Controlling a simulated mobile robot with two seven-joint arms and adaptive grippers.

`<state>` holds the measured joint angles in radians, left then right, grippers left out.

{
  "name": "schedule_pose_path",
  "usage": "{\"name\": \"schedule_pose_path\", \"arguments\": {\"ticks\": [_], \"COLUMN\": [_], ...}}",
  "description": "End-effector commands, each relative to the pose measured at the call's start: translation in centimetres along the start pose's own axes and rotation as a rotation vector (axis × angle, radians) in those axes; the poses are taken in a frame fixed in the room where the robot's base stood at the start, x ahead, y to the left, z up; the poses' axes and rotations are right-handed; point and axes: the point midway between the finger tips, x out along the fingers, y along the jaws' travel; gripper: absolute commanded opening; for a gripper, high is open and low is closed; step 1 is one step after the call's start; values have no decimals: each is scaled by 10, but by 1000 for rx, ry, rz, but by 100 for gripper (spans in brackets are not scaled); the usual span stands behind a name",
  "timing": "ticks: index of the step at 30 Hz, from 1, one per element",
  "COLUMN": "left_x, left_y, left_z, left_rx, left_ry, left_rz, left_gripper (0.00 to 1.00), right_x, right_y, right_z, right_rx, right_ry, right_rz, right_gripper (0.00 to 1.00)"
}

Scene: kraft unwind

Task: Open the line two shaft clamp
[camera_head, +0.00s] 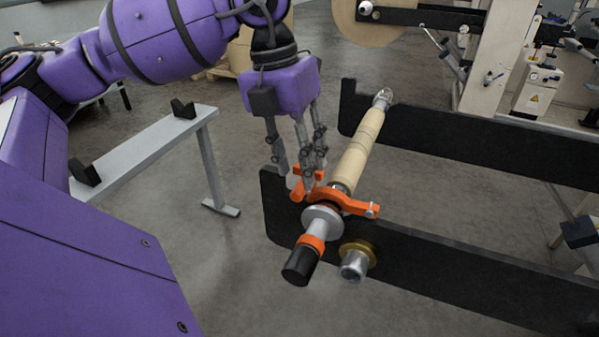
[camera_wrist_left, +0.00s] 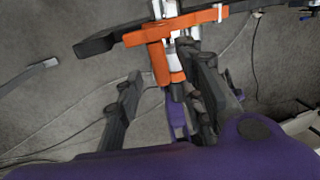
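The orange shaft clamp (camera_head: 345,201) sits on the near black side rail (camera_head: 430,275), its arm lying across the shaft (camera_head: 361,150). An orange block or handle stands at its left end, by my fingertips. My left gripper (camera_head: 298,186) reaches down from above to this end. In the left wrist view, the gripper's fingers (camera_wrist_left: 165,68) stand apart on either side of the orange clamp part (camera_wrist_left: 159,62). Whether a finger touches it I cannot tell. The fingers partly hide the clamp's left end in the head view. My right gripper is not in view.
A black shaft end with an orange ring (camera_head: 311,243) and a brass-collared stub (camera_head: 357,258) stick out in front of the near rail. A far black rail (camera_head: 470,140) runs behind. A grey stand with black cradles (camera_head: 150,150) stands at left. Grey floor between is clear.

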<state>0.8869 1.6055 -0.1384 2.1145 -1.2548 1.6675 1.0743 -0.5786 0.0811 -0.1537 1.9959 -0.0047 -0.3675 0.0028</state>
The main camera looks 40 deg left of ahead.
Motion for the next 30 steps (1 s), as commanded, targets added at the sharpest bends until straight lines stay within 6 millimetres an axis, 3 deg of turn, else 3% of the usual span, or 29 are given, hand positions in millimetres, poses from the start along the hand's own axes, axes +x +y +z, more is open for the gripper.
{"name": "schedule_pose_path", "arguments": {"ticks": [6,16,25,30], "left_x": [26,32,32,31], "left_y": [-1,-1,-1,-1], "left_z": [0,0,0,0], "left_rx": [2,2,2,2], "left_ry": [0,0,0,0], "left_rz": [-2,-3,-3,-3], "left_gripper": [36,36,0,0], "right_x": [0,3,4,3], "right_y": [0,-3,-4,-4], "right_z": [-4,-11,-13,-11], "right_rx": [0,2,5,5], "right_ry": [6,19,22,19], "right_rz": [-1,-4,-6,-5], "right_gripper": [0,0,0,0]}}
